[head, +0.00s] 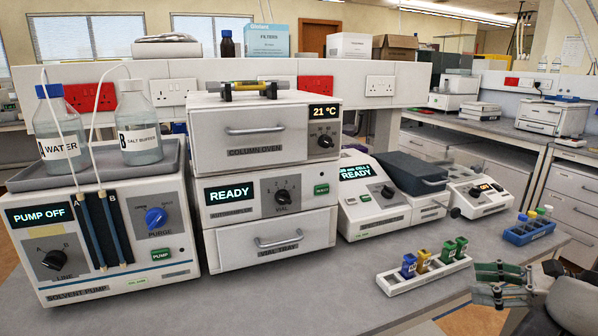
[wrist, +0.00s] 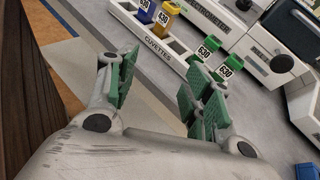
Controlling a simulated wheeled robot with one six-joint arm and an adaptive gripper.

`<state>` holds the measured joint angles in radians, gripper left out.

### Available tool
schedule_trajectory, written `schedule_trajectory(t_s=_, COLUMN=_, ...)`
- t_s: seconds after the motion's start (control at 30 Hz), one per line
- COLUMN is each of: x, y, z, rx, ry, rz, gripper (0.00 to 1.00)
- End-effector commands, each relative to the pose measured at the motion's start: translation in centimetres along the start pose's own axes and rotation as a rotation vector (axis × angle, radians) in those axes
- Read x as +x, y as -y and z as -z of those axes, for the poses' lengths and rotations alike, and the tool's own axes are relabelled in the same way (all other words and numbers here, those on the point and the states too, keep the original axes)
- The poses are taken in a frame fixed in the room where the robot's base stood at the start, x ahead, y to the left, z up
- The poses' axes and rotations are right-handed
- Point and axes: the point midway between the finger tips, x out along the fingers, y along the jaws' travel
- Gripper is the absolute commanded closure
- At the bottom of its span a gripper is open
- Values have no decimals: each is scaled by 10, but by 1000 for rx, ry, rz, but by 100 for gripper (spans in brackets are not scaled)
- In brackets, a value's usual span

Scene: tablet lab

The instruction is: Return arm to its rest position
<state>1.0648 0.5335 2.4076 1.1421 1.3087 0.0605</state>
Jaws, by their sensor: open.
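My gripper (head: 486,284) is at the lower right in the head view, over the bench's front edge. Its green-padded fingers are apart, with nothing between them. In the wrist view my gripper (wrist: 158,88) shows the same open gap, with bench and floor beyond it. The white cuvette rack (head: 428,279) lies just left of the fingers in the head view, apart from them. It also shows in the wrist view (wrist: 143,42), labelled CUVETTES. It holds a blue cuvette (head: 408,266), a yellow cuvette (head: 424,262) and two green cuvettes (head: 448,252).
A blue rack (head: 528,232) with capped vials stands right of my gripper. The photometer (head: 365,195) and another instrument (head: 480,194) stand behind the cuvettes. The pump (head: 105,240) and oven stack (head: 268,190) stand left. Bare bench (head: 300,290) lies in front of them.

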Motion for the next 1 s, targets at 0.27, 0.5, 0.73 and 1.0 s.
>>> schedule_trajectory(t_s=0.27, x=-50, y=-74, z=-14, rx=-612, ry=-347, rz=-614, gripper=49)
schedule_trajectory(t_s=0.5, x=-95, y=-53, z=-53, rx=-1246, ry=-632, rz=-992, gripper=49)
schedule_trajectory(t_s=0.73, x=-96, y=-37, z=-126, rx=-1785, ry=-782, rz=-1089, gripper=49)
schedule_trajectory(t_s=1.0, x=-73, y=-51, z=-173, rx=-2073, ry=-736, rz=-1014, gripper=49)
